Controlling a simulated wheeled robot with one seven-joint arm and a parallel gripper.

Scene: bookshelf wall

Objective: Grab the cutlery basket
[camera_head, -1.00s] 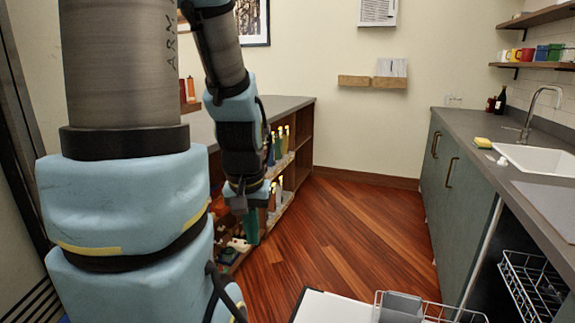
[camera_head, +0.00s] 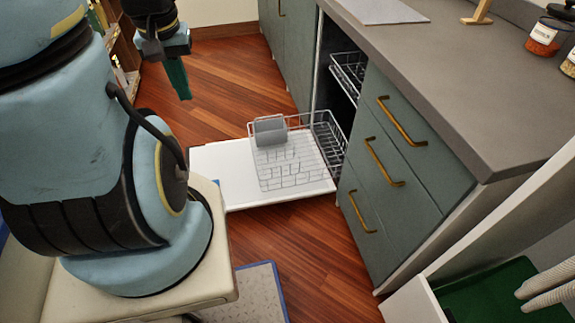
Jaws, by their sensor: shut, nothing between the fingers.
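The cutlery basket (camera_head: 270,132) is a small grey box. It stands at the far left part of the pulled-out lower dishwasher rack (camera_head: 290,172), above the open white door. My gripper (camera_head: 180,82) hangs pointing down at the upper left, with dark green fingers that look closed and hold nothing. In this view it is left of the basket and higher up, apart from it.
The white dishwasher door (camera_head: 222,172) lies open over the wooden floor (camera_head: 225,85). An upper rack (camera_head: 349,72) shows inside. Drawers with brass handles (camera_head: 384,162) stand right of it under the grey countertop (camera_head: 440,75). An open drawer with green lining (camera_head: 490,295) is at the lower right.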

